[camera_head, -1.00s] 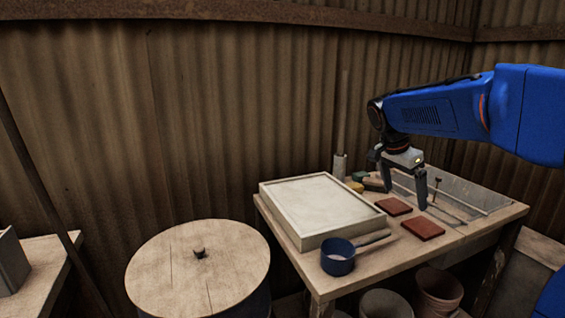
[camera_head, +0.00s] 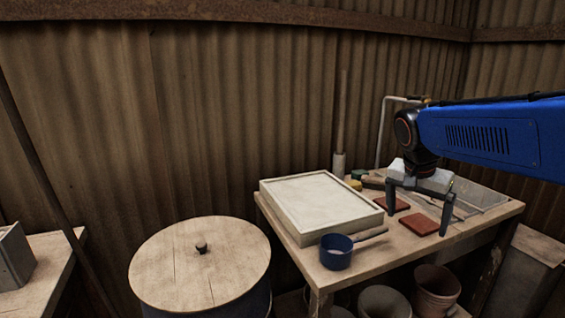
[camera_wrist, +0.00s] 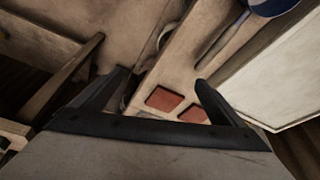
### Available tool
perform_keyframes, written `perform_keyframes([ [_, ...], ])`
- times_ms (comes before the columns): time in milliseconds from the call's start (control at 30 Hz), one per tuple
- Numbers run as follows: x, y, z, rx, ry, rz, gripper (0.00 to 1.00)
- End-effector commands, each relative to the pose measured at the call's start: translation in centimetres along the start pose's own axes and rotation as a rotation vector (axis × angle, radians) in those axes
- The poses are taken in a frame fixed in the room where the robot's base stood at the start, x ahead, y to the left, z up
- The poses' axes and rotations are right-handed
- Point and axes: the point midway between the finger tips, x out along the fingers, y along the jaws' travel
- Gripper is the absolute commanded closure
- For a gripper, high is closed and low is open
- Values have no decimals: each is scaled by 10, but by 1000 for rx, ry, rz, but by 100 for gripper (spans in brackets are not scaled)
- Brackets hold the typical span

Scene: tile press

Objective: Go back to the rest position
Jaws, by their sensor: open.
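My gripper (camera_head: 418,218) is open and empty in the head view, held above the right part of the work table (camera_head: 385,258). Its fingers point down, near two red-brown tiles. One tile (camera_head: 419,224) lies flat on the table, and another tile (camera_head: 392,204) lies behind it, partly behind a finger. In the wrist view, both fingers are spread with nothing between them, and the two tiles (camera_wrist: 163,98) show below on the table.
A framed pale tray (camera_head: 318,203) lies left on the table. A blue pan (camera_head: 336,254) with a handle stands in front of it. A round wooden lid (camera_head: 200,268) is at left. A bent pipe (camera_head: 380,130) stands behind my arm. Buckets (camera_head: 436,285) stand below.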

Motion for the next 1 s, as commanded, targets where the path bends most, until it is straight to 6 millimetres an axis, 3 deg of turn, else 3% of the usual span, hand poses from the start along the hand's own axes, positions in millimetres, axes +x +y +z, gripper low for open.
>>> perform_keyframes([
  [267, 4, 53, 73, -259, -5, -106, 7],
  [600, 28, 104, 160, -569, 36, -231, 7],
  [800, 44, 123, 197, -703, 69, -281, 7],
  [1000, 52, 129, 210, -754, 85, -298, 7],
])
